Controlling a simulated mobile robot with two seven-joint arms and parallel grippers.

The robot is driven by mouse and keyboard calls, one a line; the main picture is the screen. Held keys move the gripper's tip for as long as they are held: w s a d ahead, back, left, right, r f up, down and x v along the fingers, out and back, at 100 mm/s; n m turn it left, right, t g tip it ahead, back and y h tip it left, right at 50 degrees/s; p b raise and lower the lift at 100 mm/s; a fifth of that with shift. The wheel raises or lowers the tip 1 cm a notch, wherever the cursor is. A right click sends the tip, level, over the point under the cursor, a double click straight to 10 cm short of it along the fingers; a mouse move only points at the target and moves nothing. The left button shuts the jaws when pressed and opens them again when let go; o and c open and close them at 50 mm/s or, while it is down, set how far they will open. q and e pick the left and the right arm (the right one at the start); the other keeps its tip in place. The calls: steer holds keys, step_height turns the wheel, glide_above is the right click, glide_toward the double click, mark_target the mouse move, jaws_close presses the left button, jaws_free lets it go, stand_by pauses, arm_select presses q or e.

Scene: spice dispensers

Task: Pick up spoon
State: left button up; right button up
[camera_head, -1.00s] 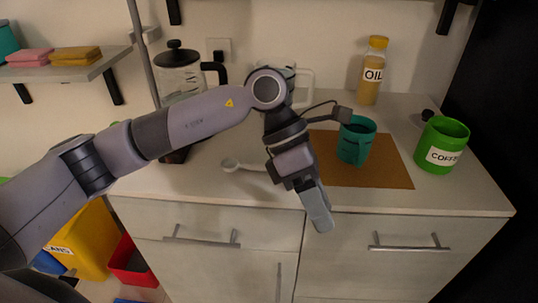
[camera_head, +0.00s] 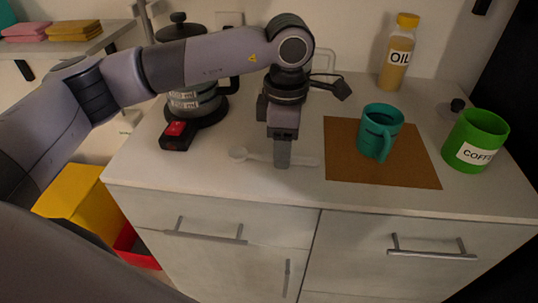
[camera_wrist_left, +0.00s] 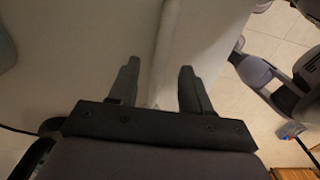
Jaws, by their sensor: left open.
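A white spoon (camera_head: 244,154) lies on the white countertop near its front edge, bowl to the left and handle to the right. My left gripper (camera_head: 282,163) points down over the spoon's handle and hides part of it. In the left wrist view, my left gripper (camera_wrist_left: 158,88) is open, and the pale handle (camera_wrist_left: 166,45) runs between its two fingers. I cannot tell how far the fingertips are above the counter. My right gripper is not in view.
A brown mat (camera_head: 345,170) with a teal mug (camera_head: 380,132) lies right of my gripper. A green COFFEE container (camera_head: 474,142) and an OIL bottle (camera_head: 398,55) stand farther right. A French press (camera_head: 195,100) and a black-and-red box (camera_head: 178,134) are at left.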

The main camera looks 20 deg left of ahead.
arm_select(q)
steer(key=shift+f, duration=0.7)
jaws_close()
steer(key=shift+r, duration=0.15)
step_height(320, 180, up, 20)
steer(key=p, duration=0.1)
